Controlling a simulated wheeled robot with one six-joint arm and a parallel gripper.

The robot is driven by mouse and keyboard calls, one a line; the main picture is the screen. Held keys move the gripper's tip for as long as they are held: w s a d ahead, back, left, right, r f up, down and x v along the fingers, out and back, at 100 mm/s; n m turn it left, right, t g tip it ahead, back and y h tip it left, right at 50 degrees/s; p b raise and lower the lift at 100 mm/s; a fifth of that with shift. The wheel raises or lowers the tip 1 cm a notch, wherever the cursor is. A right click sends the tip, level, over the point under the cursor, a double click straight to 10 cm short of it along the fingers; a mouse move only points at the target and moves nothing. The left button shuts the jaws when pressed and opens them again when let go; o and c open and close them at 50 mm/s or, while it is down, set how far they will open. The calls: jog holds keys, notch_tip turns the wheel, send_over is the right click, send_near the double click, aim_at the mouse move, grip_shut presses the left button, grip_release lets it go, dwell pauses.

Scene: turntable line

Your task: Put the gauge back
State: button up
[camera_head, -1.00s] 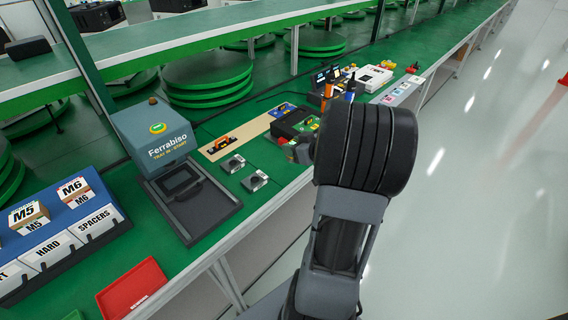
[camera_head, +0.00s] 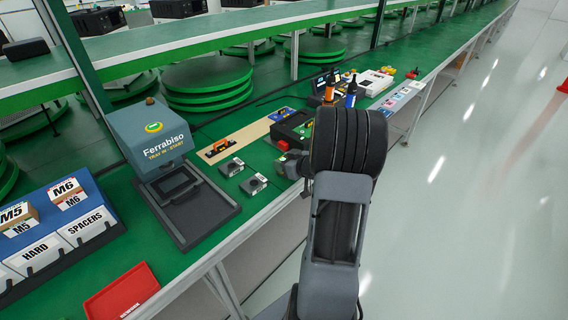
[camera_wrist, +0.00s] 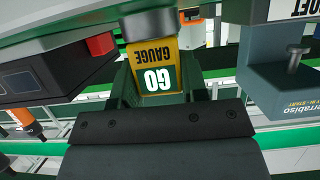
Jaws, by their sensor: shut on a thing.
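The gauge (camera_wrist: 153,62) is a yellow and green block lettered "GO GAUGE", upside down in the wrist view. My gripper (camera_wrist: 158,88) is shut on it, with the lettered face showing between the fingers. In the wrist view the gauge is beside a dark box with a red block (camera_wrist: 100,44) at its corner; I cannot tell whether they touch. In the head view my black arm joint hides the gauge and most of the gripper, near the bench's front edge.
A tan board (camera_head: 240,137) with an orange-handled tool (camera_head: 216,148) lies on the green bench. Two small grey blocks (camera_head: 231,167) (camera_head: 253,185) sit before it. The Ferrabiso machine (camera_head: 150,135), a red tray (camera_head: 122,292) and bins (camera_head: 40,252) stand left. Bottles (camera_head: 351,92) stand behind my arm.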

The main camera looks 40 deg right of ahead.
jog(key=o, duration=0.7)
jog(key=shift+f, duration=0.15)
jog(key=o, duration=0.4)
jog(key=shift+o, duration=0.2)
